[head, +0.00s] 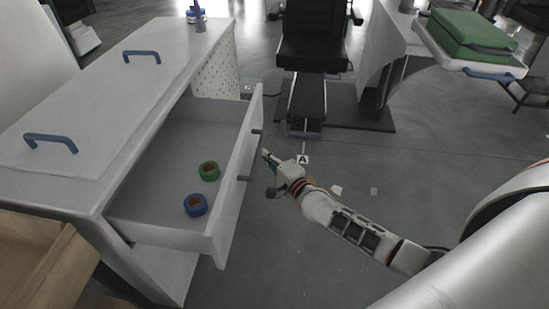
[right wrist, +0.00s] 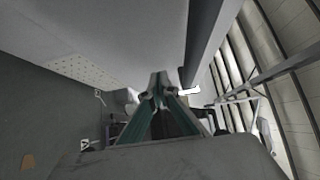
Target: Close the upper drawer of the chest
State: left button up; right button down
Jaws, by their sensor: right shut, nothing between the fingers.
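The white chest (head: 75,125) stands at the left in the head view. Its upper drawer (head: 243,165) is pulled well out to the right, with a blue handle (head: 250,172) on its front. A green roll (head: 209,171) and a blue roll (head: 195,205) lie in it. My right gripper (head: 267,156) is shut and empty, just outside the drawer front near the handle. In the right wrist view, its fingertips (right wrist: 158,78) meet in front of a pale surface; whether they touch it I cannot tell. My left gripper is out of view.
Two blue handles lie on the chest's top panels, the nearer one (head: 50,143) at the left. A black chair (head: 313,45) stands at the back. A cart with green folded cloths (head: 470,35) is at the upper right. The floor right of the drawer is mostly clear.

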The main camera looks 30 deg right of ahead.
jog(key=shift+w+a, duration=0.35)
jog(key=shift+a, duration=0.2)
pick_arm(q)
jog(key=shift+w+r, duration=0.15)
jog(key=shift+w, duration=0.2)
pick_arm(e)
jog(key=shift+w+a, duration=0.1)
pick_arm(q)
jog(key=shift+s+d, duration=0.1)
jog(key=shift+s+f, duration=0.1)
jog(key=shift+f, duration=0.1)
pick_arm(e)
jog(key=shift+a, duration=0.1)
